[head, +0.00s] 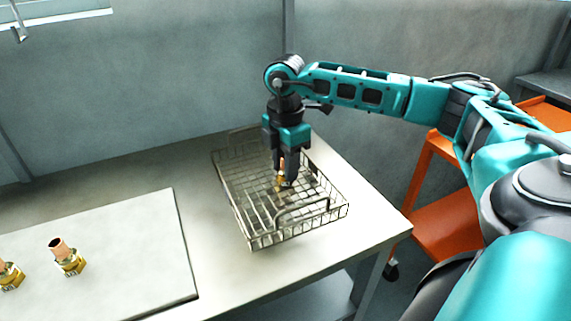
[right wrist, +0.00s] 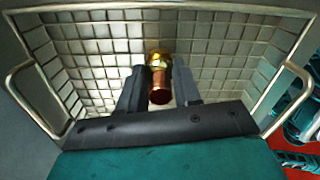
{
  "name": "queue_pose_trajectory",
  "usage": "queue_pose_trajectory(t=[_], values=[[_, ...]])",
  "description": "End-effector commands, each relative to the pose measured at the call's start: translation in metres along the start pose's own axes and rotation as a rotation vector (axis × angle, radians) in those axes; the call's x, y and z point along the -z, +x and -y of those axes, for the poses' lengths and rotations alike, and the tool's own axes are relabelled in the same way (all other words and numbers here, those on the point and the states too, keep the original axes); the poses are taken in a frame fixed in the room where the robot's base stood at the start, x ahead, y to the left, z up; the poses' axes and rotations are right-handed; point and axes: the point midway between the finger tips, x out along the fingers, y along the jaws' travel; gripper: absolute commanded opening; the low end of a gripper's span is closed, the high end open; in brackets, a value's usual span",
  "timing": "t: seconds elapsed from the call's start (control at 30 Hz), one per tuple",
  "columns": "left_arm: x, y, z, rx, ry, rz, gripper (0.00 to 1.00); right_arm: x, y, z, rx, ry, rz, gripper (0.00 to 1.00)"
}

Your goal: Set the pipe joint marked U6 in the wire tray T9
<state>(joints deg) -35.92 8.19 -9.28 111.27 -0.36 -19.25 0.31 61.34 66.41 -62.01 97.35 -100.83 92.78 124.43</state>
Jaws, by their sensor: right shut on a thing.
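The wire tray (head: 249,238) stands on the table, right of the middle in the head view. Its mesh floor and walls fill most of the right wrist view (right wrist: 95,45). My right gripper (head: 281,183) points down inside the tray. It is shut on a brass and copper pipe joint (head: 280,185), which also shows between the fingers in the right wrist view (right wrist: 159,75). The joint is at or just above the mesh floor; I cannot tell if it touches. Its mark is not readable, and no tray label is legible. My left gripper is out of view.
Two more pipe joints stand on a pale board at the left, one (head: 68,257) whole in view and one (head: 9,275) cut by the edge. The table (head: 208,200) is clear between board and tray. An orange cart (head: 447,230) stands beyond the table's right edge.

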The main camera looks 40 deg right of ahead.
Motion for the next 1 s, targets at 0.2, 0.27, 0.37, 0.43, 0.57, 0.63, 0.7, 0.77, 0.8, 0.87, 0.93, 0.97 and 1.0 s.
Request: queue_pose_trajectory(t=[0.2,0.27,0.37,0.43,0.57,0.63,0.7,0.77,0.8,0.87,0.93,0.97,1.0], values=[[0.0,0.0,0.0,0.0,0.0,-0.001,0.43,0.0,0.0,0.0,-0.001,-0.001,-0.001,0.0],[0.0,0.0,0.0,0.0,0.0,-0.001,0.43,0.0,0.001,0.0,-0.001,-0.001,-0.001,0.0],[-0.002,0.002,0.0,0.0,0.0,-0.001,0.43,0.0,0.005,0.0,0.0,-0.001,-0.001,0.0],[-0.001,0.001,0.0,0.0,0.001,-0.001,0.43,0.0,0.004,0.0,0.0,-0.001,-0.001,0.4],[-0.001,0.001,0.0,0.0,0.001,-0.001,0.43,0.0,0.003,0.0,0.0,-0.001,-0.001,0.52],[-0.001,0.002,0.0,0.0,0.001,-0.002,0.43,0.0,0.003,0.0,0.0,-0.001,-0.001,0.58],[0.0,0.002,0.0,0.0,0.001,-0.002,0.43,0.0,0.003,0.0,0.0,-0.001,-0.001,0.58],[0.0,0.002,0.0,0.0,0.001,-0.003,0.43,0.0,0.003,0.0,0.0,-0.001,-0.001,0.58],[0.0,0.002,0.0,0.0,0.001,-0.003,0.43,0.0,0.003,0.0,0.0,-0.001,-0.001,0.58],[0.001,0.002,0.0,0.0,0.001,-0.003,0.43,0.0,0.002,0.0,0.0,-0.001,-0.001,0.58],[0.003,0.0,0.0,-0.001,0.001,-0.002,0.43,0.0,-0.002,0.0,-0.001,-0.001,-0.001,0.58],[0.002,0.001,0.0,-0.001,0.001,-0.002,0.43,0.0,-0.004,-0.001,-0.002,-0.001,-0.001,0.58],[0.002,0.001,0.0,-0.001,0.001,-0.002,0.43,0.001,-0.008,-0.001,-0.003,0.0,-0.002,0.58]])
